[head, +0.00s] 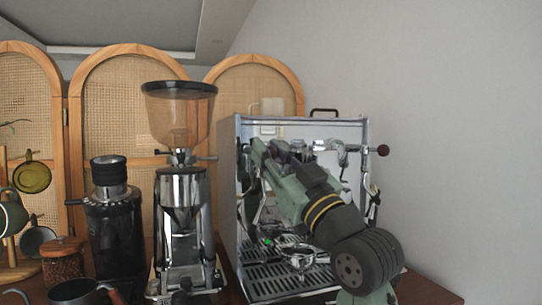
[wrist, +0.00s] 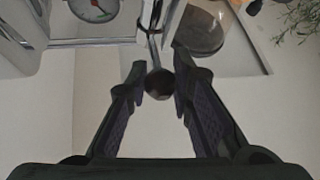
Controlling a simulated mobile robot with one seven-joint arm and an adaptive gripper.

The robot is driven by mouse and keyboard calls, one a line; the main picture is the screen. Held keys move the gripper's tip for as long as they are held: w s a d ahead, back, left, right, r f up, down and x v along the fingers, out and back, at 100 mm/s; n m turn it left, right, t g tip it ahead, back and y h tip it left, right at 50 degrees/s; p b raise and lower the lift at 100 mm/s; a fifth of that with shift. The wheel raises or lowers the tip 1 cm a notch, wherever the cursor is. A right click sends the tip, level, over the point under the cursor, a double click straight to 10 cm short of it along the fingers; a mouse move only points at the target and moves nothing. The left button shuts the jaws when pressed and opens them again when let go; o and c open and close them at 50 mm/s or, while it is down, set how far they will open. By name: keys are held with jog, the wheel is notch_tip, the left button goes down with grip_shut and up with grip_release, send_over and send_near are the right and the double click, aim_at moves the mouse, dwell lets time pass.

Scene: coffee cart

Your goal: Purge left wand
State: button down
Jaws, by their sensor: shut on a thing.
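The espresso machine (head: 345,125) stands right of centre in the head view, a chrome box with a drip tray (head: 290,282). My gripper (head: 264,152) reaches across its front to the upper left part. In the wrist view, my gripper (wrist: 160,76) has its two fingers on either side of a dark round knob (wrist: 158,84) and is shut on it. A thin metal stem (wrist: 154,50) runs from the knob toward the machine. In the head view my arm hides this knob, and the left wand cannot be made out clearly.
A black grinder (head: 112,225) and a mug tree (head: 12,215) are farther left. A dark red knob (head: 383,150) sticks out at the machine's right.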

jog(key=c, duration=1.4)
grip_release()
jog(key=v, duration=1.2)
